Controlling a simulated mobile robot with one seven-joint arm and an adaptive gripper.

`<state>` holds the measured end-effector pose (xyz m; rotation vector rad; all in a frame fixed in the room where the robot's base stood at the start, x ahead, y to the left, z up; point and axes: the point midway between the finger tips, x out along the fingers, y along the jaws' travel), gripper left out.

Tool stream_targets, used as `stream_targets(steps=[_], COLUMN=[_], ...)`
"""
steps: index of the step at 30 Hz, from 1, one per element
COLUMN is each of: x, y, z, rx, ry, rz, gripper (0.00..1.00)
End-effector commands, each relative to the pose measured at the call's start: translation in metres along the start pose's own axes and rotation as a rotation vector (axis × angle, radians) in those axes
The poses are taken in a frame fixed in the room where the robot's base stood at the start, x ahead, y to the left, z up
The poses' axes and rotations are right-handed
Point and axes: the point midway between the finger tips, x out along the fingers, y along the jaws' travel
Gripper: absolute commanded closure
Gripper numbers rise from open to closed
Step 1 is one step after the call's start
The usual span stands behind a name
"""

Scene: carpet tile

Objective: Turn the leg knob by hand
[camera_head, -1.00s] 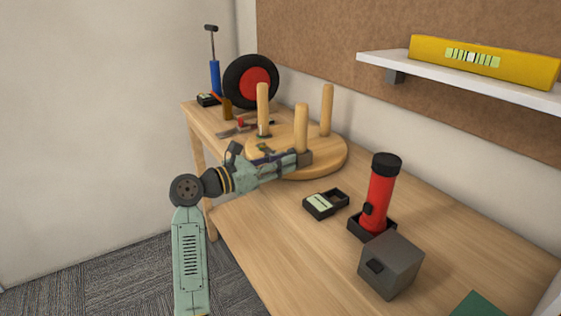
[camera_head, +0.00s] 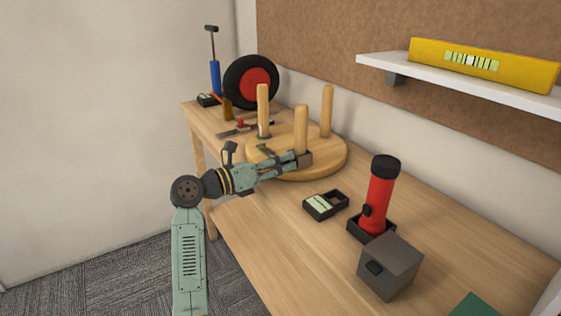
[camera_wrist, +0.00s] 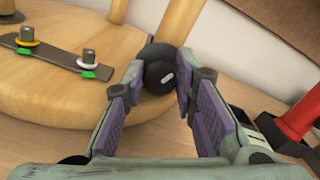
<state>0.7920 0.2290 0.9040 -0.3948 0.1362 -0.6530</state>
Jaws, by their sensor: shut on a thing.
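A round wooden stool seat (camera_head: 325,165) lies upside down on the bench with its legs pointing up. The near leg (camera_head: 301,130) stands beside my gripper (camera_head: 302,160). In the wrist view, a round black knob (camera_wrist: 159,72) with a small light mark sits at the foot of a leg (camera_wrist: 180,22), at the rim of the seat (camera_wrist: 60,108). My gripper (camera_wrist: 161,84) has a finger on each side of the knob and is shut on it. The fingers hide parts of its sides. In the head view, the knob is mostly hidden by my gripper.
A dark plate (camera_wrist: 62,58) with two bolts lies on the seat. A black tray (camera_head: 326,205), red flashlight (camera_head: 380,195) and grey box (camera_head: 390,266) stand to the right. A wheel (camera_head: 251,82) and a blue pump (camera_head: 215,77) are behind.

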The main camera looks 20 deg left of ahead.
Motion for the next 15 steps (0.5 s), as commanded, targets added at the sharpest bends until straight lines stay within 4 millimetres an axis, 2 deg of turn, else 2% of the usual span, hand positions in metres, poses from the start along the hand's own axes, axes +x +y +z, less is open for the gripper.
stream_targets(steps=[5,6,15], x=[-0.0003,-0.0003,-0.0001], y=[0.0001,0.0001,0.0000], z=[0.0001,0.0001,0.0000], rx=[0.002,0.002,0.004], ry=[-0.001,-0.001,0.000], rz=[0.000,0.000,0.000], gripper=[1.00,0.74,0.55])
